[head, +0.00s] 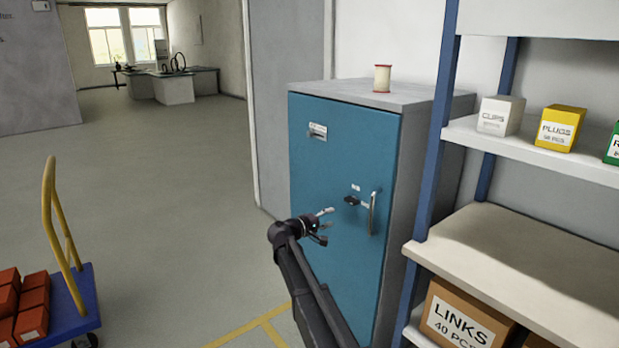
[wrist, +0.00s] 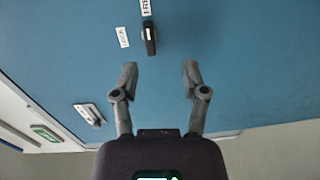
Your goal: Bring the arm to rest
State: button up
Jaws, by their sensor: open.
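My arm reaches up from the bottom of the head view, and my gripper (head: 326,225) is in front of the blue door of a cabinet (head: 335,165). In the wrist view my gripper (wrist: 160,75) has its two fingers spread apart with nothing between them. A dark knob (wrist: 150,38) with small labels is on the blue door just beyond the fingertips, apart from them. In the head view the knob (head: 351,200) sits left of a vertical door handle (head: 373,212). The door looks closed.
A white spool (head: 382,79) stands on the cabinet top. To the right is a shelf rack (head: 480,135) with small boxes and a LINKS carton (head: 462,320). At lower left is a blue cart (head: 75,305) with orange boxes. Open floor (head: 160,170) lies left of the cabinet.

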jog(key=s+d+f+m+g+y, duration=0.25)
jog(key=s+d+f, duration=0.2)
jog(key=s, duration=0.45)
jog(key=s+d+f+m+g+y, duration=0.1)
jog(key=s+d+f+g+y, duration=0.25)
jog(key=s+f, duration=0.4)
jog(key=s+d+f+m+g+y, duration=0.2)
jog(key=s+d+f+g+y, duration=0.15)
jog(key=s, duration=0.65)
jog(key=s+a+f+m+y, duration=0.1)
jog(key=s+a+y, duration=0.3)
jog(key=s, duration=0.6)
notch_tip(320, 180, up, 15)
jog(key=p, duration=1.6)
jog(key=shift+d+y, duration=0.35)
jog(key=shift+d, duration=0.1)
jog(key=shift+g, duration=0.25)
jog(key=shift+c, duration=0.2)
